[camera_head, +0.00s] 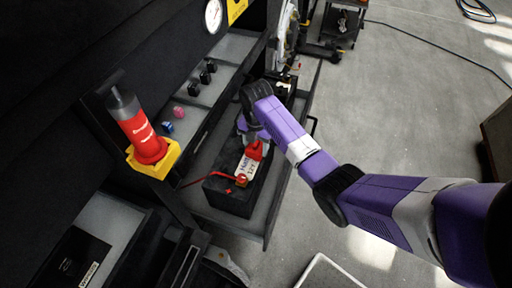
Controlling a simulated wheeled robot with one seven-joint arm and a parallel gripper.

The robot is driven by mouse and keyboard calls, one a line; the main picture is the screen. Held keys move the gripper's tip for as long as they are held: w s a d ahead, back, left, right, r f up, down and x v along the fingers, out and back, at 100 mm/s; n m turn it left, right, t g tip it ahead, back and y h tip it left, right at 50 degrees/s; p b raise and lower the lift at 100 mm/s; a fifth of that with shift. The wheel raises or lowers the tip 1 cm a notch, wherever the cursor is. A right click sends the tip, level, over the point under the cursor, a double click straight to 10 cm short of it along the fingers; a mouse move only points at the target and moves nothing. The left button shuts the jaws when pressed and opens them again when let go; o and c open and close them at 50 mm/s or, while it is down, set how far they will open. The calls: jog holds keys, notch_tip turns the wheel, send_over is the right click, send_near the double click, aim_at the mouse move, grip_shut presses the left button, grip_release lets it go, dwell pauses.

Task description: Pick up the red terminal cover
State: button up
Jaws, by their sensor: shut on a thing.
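The red terminal cover (254,149) is small and bright red, and it is over the black battery (224,195) near the middle of the head view. My gripper (252,140) reaches down from above at the end of the purple arm and is shut on the cover. The wrist and arm hide much of the fingers. I cannot tell whether the cover touches the battery's top. A red cable (199,181) runs left from the battery, and an orange-red piece (241,180) sits at its near end, beside a white label (245,167).
The battery stands on a grey tray (259,225) with raised edges. To the left, a red cylinder (137,127) stands in a yellow holder (153,159). Small black, pink and blue parts lie on a shelf behind. The concrete floor (400,120) at right is mostly clear.

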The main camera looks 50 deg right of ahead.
notch_tip(320, 180, up, 10)
jog(key=shift+w+r+b, duration=0.1)
jog(key=shift+r+b, duration=0.15)
jog(key=shift+b, duration=0.05)
notch_tip(320, 180, up, 9)
jog(key=p, duration=0.6)
jog(key=shift+r, duration=0.2)
